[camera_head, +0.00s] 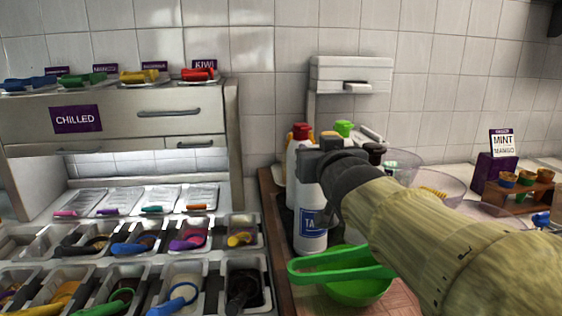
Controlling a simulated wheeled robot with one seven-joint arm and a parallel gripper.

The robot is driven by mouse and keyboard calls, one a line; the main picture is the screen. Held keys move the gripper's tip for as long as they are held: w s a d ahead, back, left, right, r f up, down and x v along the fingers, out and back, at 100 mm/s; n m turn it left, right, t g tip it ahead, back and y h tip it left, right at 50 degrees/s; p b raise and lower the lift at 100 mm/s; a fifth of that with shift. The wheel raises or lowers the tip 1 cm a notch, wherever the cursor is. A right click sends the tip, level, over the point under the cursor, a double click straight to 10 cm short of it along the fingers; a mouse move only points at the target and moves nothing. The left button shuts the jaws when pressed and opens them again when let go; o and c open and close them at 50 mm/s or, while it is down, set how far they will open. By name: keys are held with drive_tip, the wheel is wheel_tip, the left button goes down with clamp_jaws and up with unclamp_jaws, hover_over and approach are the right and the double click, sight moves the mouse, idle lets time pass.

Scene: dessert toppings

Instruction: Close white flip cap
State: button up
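A white bottle (311,225) with a blue label reading "TA…" stands upright on the counter. My gripper (312,158) is at the top of this bottle and covers its cap area. The fingertips are hard to make out, so I cannot tell whether they are open or touching. A pale, tilted piece (372,133) shows behind my arm, to the right of a green cap (344,128). I cannot tell whether it is the white flip cap. My yellow-sleeved arm reaches in from the lower right and hides part of the bottle group.
Other bottles stand close behind, one with a red cap (301,131). Green tongs (340,268) rest across a green bowl (358,291) in front. Topping bins (150,243) fill the left. A white dispenser (350,75) hangs behind.

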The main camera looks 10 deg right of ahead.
drive_tip(key=shift+f, duration=0.25)
drive_tip(key=o, duration=1)
drive_tip(key=shift+r, duration=0.25)
wheel_tip(320, 180, up, 10)
drive_tip(key=p, duration=0.4)
drive_tip(key=shift+p, duration=0.35)
